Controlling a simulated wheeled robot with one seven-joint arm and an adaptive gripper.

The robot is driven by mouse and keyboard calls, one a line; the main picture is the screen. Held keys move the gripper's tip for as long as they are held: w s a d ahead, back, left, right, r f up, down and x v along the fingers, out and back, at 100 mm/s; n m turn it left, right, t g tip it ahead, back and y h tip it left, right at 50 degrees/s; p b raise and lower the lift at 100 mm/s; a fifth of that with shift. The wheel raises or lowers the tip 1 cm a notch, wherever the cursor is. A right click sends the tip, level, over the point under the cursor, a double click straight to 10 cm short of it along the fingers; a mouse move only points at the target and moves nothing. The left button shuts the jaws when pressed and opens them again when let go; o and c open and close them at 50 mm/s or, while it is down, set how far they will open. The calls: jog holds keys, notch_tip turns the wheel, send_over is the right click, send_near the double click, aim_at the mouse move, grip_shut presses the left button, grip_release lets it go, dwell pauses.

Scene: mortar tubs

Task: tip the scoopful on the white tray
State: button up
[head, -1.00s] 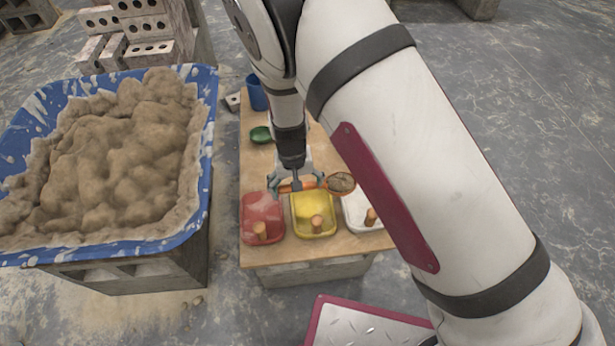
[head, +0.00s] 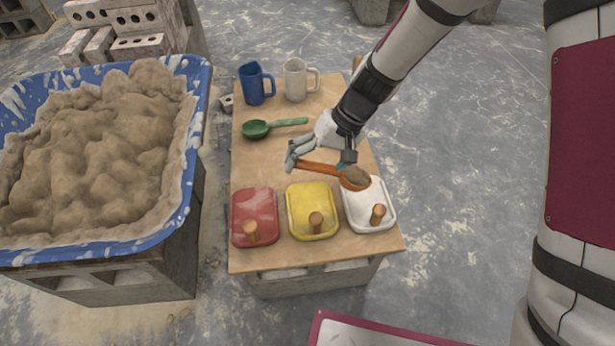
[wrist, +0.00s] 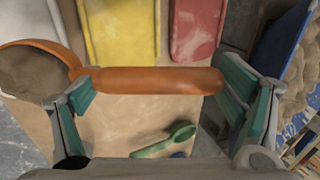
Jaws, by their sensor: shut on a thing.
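My gripper (head: 319,167) is shut on an orange scoop (head: 354,183), whose handle also crosses between the fingers in the wrist view (wrist: 150,80). The scoop's bowl holds a mound of grey-brown mortar (head: 356,175) and looks level. In the head view the bowl appears over the far left corner of the white tray (head: 372,214). The exact height of the bowl above the tray cannot be told. The visible part of the white tray holds no mortar; a wooden peg-like handle (head: 378,213) stands at its near side.
A yellow tray (head: 310,203) and a red tray (head: 254,210) stand left of the white one. A green scoop (head: 257,129), a blue mug (head: 251,85) and a white mug (head: 295,82) are farther back. A blue tub (head: 185,165) of mortar stands left of the wooden table (head: 262,170).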

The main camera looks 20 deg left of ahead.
jog(key=shift+w+d+r+g+y+b, duration=0.15)
jog(key=shift+w+d+y+b, duration=0.05)
jog(key=shift+d+y+b, duration=0.2)
jog(key=shift+w+d+r+g+y+b, duration=0.2)
jog(key=shift+d+y+b, duration=0.1)
jog(key=shift+d+b, duration=0.15)
jog(key=d+y+b, duration=0.1)
jog(key=w+d+r+g+y+b, duration=0.1)
jog(key=d+y, duration=0.1)
jog(key=w+d+r+y+b, duration=0.1)
jog(key=d, duration=0.1)
jog(key=shift+w+d+r+g, duration=0.1)
jog(key=shift+r+g, duration=0.15)
jog(key=shift+g, duration=0.1)
jog(key=shift+w+d+r+g+y, duration=0.3)
jog(key=shift+d+r+g+y, duration=0.15)
jog(key=shift+d+y, duration=0.4)
jog(key=shift+r, duration=0.1)
jog(key=shift+r, duration=0.55)
jog(key=shift+w+d+p, duration=0.1)
jog(key=shift+p, duration=0.25)
